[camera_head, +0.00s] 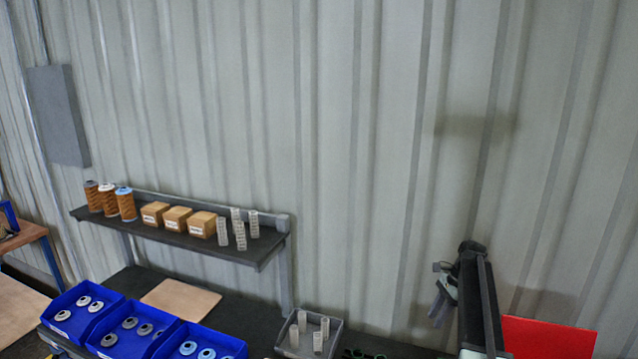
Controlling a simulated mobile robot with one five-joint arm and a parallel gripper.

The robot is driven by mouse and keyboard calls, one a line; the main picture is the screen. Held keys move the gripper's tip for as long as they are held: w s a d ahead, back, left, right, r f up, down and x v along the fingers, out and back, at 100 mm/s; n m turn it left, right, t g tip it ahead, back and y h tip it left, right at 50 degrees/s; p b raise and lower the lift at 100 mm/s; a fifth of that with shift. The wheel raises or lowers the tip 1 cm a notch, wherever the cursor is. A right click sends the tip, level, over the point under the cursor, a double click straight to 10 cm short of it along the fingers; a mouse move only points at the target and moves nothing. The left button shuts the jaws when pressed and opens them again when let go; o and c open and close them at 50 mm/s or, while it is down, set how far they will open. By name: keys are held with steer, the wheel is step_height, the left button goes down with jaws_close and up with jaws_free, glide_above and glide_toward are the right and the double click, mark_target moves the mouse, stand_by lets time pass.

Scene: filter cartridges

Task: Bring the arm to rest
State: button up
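My arm (487,300) stands at the lower right, its dark link coming up from the bottom edge. My gripper (440,288) hangs at the left of the arm's upper end, in front of the metal wall. It points down and to the left. It is small and seen from the side, so I cannot tell whether its fingers are open or shut. No filter part shows in it. It is apart from the shelf and from the grey bin (292,350).
A wall shelf (262,248) holds orange cartridges (108,202), cardboard boxes (178,219) and clear cylinders (239,230). Blue bins (118,312) with round caps stand on the dark bench below, near a tan board (181,299). A red panel (548,338) is right of my arm.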

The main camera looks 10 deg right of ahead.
steer(key=s+a+f+n+h+b, duration=0.1)
steer(key=s+a+f+n+b, duration=0.25)
steer(key=a, duration=0.55)
steer(key=s+a+f+n+b, duration=0.2)
steer(key=a+f, duration=0.2)
steer(key=a, duration=0.6)
steer(key=s+a+f+n+h+b, duration=0.1)
steer(key=s+a+f+n+b, duration=0.25)
steer(key=a, duration=0.55)
steer(key=s+a+f+n+h, duration=0.2)
steer(key=s+a+n, duration=0.1)
steer(key=s+n, duration=0.5)
steer(key=shift+a+n+t+b, duration=0.15)
steer(key=shift+n+t+b, duration=0.15)
steer(key=shift+n, duration=0.6)
